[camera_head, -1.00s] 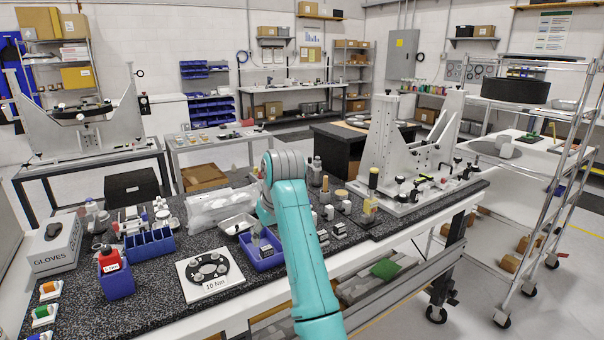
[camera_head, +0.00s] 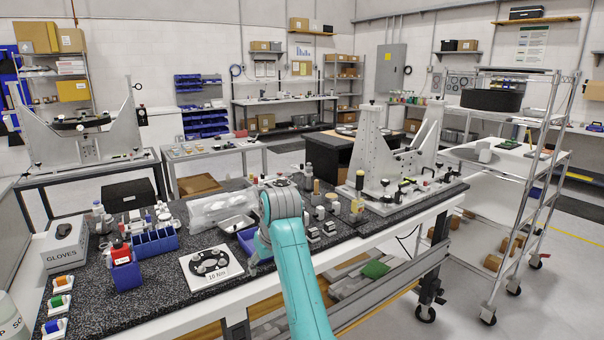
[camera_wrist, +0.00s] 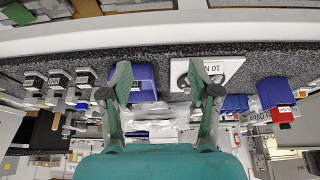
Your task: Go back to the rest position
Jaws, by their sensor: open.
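My teal arm rises from the bottom of the head view over the workbench's front edge. In the wrist view my gripper (camera_wrist: 157,77) has its two fingers wide apart, with nothing held between them. It hangs above the speckled black bench top (camera_head: 150,285). A blue bin (camera_wrist: 147,78) and the white 10 Nm card (camera_wrist: 229,72) lie beyond the fingers.
The grey mirror fixture (camera_head: 371,150) stands at the bench's right end. A wire cart (camera_head: 515,220) stands right; open floor (camera_head: 575,260) lies beyond.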

